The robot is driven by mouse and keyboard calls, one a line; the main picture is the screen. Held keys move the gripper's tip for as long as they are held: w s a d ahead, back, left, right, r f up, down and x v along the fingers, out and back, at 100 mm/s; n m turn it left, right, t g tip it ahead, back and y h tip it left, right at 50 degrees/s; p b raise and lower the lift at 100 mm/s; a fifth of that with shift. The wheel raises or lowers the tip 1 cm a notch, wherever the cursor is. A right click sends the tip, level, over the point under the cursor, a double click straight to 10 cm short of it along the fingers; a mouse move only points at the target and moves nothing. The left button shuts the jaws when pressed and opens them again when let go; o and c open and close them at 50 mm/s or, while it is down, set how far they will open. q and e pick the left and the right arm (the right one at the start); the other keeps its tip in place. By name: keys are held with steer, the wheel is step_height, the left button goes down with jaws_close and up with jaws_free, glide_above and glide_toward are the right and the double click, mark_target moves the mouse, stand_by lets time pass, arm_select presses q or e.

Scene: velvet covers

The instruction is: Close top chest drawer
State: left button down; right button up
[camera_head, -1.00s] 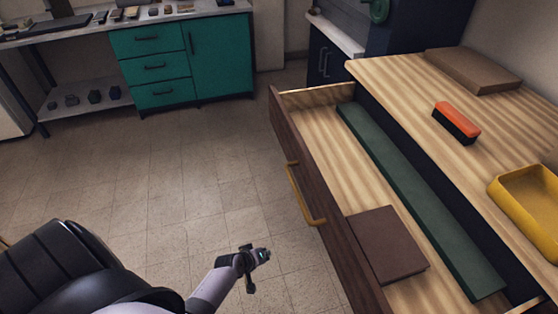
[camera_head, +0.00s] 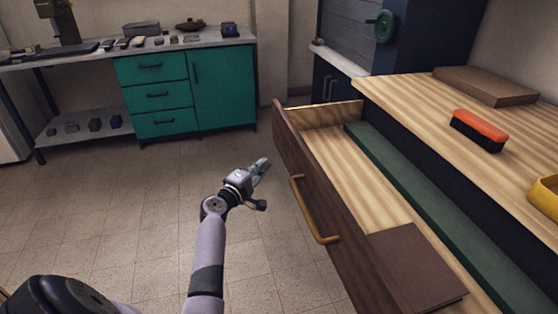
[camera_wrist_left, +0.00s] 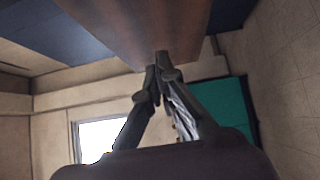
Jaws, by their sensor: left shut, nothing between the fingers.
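The top chest drawer (camera_head: 320,205) stands pulled out of the chest, with a dark wooden front and a brass bar handle (camera_head: 314,210). Inside it lie a long green strip (camera_head: 430,210) and a brown flat item (camera_head: 417,268). My left gripper (camera_head: 262,165) is shut and empty, to the left of the drawer front near its far end, apart from it in the head view. In the left wrist view the shut fingertips (camera_wrist_left: 162,60) show close to the brown drawer front (camera_wrist_left: 150,25); whether they touch is unclear. My right gripper is not in view.
On the chest top (camera_head: 420,105) are an orange-and-black brush (camera_head: 478,130), a brown flat box (camera_head: 486,86) and a yellow tray (camera_head: 545,196). A teal cabinet (camera_head: 224,88) and workbench stand at the back left. The floor left of the drawer is clear.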

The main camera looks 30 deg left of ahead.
arm_select(q)
steer(key=shift+w+d, duration=0.4)
steer(key=shift+w, duration=0.6)
steer(key=shift+w+d, duration=0.35)
steer(key=shift+w, duration=0.7)
steer(key=shift+w+d, duration=0.4)
steer(key=shift+w, duration=0.6)
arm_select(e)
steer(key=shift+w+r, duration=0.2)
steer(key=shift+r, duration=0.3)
